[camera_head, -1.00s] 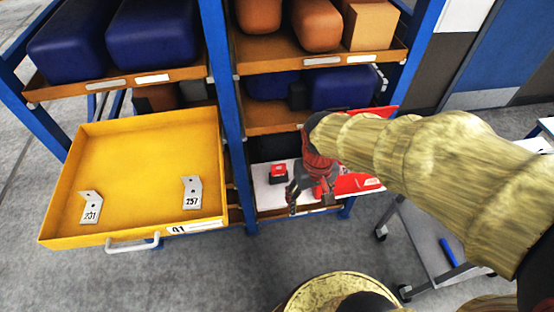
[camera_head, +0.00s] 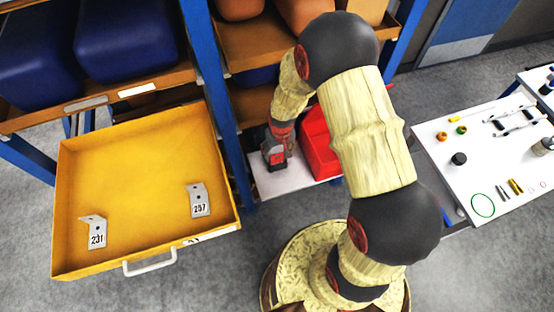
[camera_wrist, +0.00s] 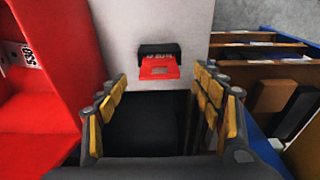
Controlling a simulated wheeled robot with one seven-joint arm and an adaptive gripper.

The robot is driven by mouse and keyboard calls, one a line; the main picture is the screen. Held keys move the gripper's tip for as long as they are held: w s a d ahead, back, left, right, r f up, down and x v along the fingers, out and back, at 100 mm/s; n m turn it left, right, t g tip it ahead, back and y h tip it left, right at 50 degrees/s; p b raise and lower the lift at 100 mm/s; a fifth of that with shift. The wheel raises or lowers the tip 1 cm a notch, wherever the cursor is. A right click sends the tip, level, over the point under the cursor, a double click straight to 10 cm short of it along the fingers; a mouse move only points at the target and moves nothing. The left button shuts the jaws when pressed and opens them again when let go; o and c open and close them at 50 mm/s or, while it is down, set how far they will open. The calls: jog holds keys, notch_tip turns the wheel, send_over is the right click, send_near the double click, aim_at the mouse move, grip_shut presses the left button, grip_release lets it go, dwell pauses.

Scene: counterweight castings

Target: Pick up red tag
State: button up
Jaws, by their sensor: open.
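The red tag (camera_wrist: 159,69) shows in the wrist view, with a black part along its far edge, lying on a pale shelf surface (camera_wrist: 195,20). My gripper (camera_wrist: 162,84) is open, one finger on each side of the picture. The tag shows between and just beyond the fingertips, and nothing is held. In the head view my gripper (camera_head: 275,155) is over the low white shelf (camera_head: 288,182), left of a red bin (camera_head: 319,150). There the gripper covers most of the tag's spot.
The red bin's wall (camera_wrist: 75,60) stands close on the left in the wrist view. A blue rack post (camera_head: 218,90) and an open yellow drawer (camera_head: 140,160) with two numbered brackets lie left. A white table (camera_head: 455,185) with small items stands right.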

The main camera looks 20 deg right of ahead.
jog(key=shift+w+f, duration=0.15)
jog(key=shift+f, duration=0.95)
jog(key=shift+w+f, duration=0.2)
jog(key=shift+f, duration=0.9)
jog(key=shift+w+f, duration=0.15)
jog(key=shift+f, duration=0.95)
jog(key=shift+c, duration=0.6)
jog(key=c, duration=1)
notch_tip(320, 180, up, 10)
jog(key=shift+r, duration=0.1)
